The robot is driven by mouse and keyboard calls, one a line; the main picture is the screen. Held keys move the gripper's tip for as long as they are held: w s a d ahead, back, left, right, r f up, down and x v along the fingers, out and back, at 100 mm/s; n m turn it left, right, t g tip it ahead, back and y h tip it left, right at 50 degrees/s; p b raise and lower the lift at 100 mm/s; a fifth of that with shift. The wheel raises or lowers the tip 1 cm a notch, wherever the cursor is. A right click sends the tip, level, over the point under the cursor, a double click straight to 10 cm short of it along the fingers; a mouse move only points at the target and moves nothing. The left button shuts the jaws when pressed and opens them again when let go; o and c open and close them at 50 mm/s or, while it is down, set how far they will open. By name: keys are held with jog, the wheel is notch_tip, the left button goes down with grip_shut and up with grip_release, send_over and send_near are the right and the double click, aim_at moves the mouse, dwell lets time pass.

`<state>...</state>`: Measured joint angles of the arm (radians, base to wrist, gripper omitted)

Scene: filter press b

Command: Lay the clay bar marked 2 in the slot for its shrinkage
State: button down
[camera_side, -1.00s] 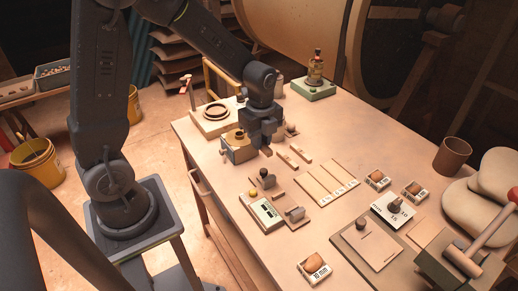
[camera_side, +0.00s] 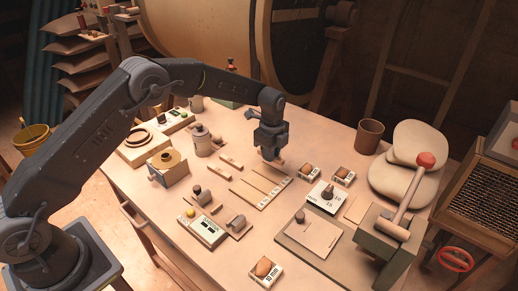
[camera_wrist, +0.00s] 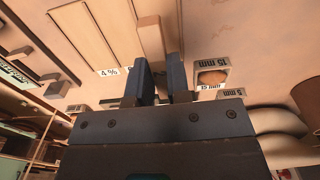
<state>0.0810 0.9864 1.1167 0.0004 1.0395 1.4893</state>
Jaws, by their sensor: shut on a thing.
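My gripper (camera_side: 272,155) is above the far right side of the slotted board (camera_side: 258,190), shut on a light tan clay bar. In the wrist view the bar (camera_wrist: 151,38) sticks out between the fingers of my gripper (camera_wrist: 163,82), and the side view shows only its end low under the fingers. No mark on the bar can be read. The board (camera_wrist: 88,45) lies to the left of the bar in the wrist view, with a "4 %" label at one slot end; another label is partly hidden by a finger. The bar looks above the board, not lying in a slot.
Other small bars (camera_side: 230,163) lie left of the board.

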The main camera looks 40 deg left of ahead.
aim_at(270, 173)
jog(key=shift+f, duration=2.75)
jog(key=shift+f, duration=0.2)
jog(key=c, duration=1)
grip_release()
jog(key=shift+r, duration=0.1)
